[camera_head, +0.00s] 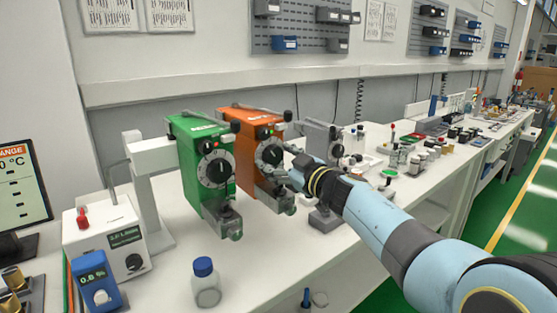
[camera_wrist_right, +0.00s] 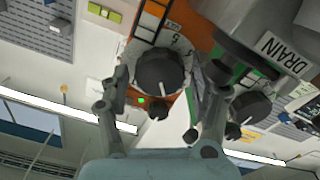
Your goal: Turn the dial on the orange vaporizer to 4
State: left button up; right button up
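The orange vaporizer (camera_head: 246,145) stands on the bench beside the green vaporizer (camera_head: 190,170). Its round black dial (camera_head: 268,153) faces me and is partly hidden by my right gripper (camera_head: 280,172). In the right wrist view the dial (camera_wrist_right: 160,72) lies between the two spread fingers of the right gripper (camera_wrist_right: 167,78). The fingers are open, one on each side of the dial; I cannot tell whether either touches it. A 5 shows on the scale ring above the dial in that view, but the set value is not readable. My left gripper is not in view.
A grey mount (camera_head: 322,140) stands right of the orange vaporizer. The green vaporizer's dial (camera_wrist_right: 250,107) is close to the right finger. A blue-capped bottle (camera_head: 205,284) and a white control box (camera_head: 105,240) stand on the bench at front left.

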jog(key=shift+o, duration=0.6)
jog(key=v, duration=1.2)
